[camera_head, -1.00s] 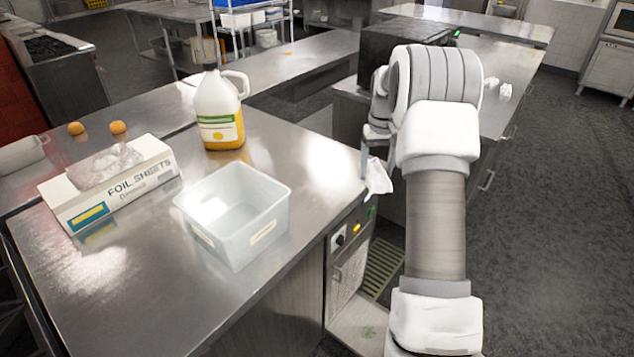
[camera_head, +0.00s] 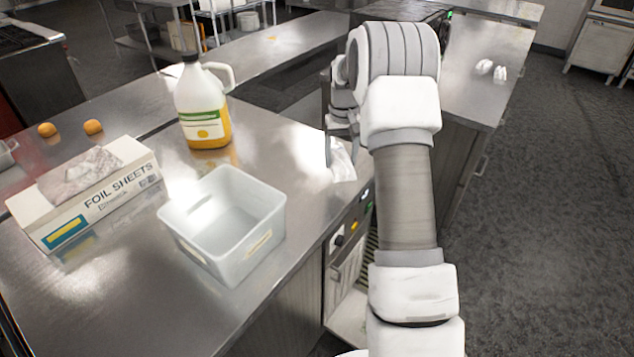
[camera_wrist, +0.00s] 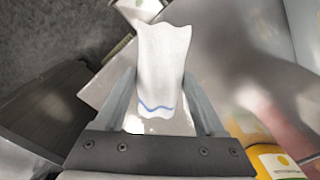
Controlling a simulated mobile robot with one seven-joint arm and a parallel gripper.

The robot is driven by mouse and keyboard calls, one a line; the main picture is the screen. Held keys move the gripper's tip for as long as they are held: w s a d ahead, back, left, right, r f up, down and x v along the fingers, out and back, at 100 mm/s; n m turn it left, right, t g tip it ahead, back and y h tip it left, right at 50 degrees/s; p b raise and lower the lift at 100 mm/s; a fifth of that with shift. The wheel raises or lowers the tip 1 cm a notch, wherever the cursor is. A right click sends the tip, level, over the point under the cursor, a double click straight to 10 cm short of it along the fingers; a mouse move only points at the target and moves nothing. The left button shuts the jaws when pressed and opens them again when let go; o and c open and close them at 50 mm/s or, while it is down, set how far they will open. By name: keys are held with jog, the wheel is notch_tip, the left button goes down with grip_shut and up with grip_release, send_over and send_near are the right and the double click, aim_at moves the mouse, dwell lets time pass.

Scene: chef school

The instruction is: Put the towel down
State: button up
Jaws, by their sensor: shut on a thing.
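The towel (camera_head: 342,161) is white and hangs from my gripper (camera_head: 340,138) at the right edge of the steel counter (camera_head: 290,205). In the wrist view the towel (camera_wrist: 163,70) has a blue stripe and lies between the two fingers of my gripper (camera_wrist: 160,92). The gripper is shut on it. In the head view the towel's lower end shows in front of the counter's right edge; I cannot tell whether it touches the top. The arm partly hides the gripper.
A white plastic bin (camera_head: 226,222) stands left of the towel. A jug (camera_head: 203,108) with yellow liquid stands behind the bin. A foil sheets box (camera_head: 88,198) and two orange round items (camera_head: 93,127) are at the left. Bare counter lies between bin and towel.

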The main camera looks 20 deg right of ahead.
send_over(318, 191)
notch_tip(318, 191, down, 4)
jog(key=shift+w+r, duration=0.1)
jog(key=shift+f+p, duration=0.4)
jog(key=shift+f, duration=1.6)
jog(key=shift+f, duration=0.2)
jog(key=o, duration=1.4)
jog(key=shift+r, duration=0.1)
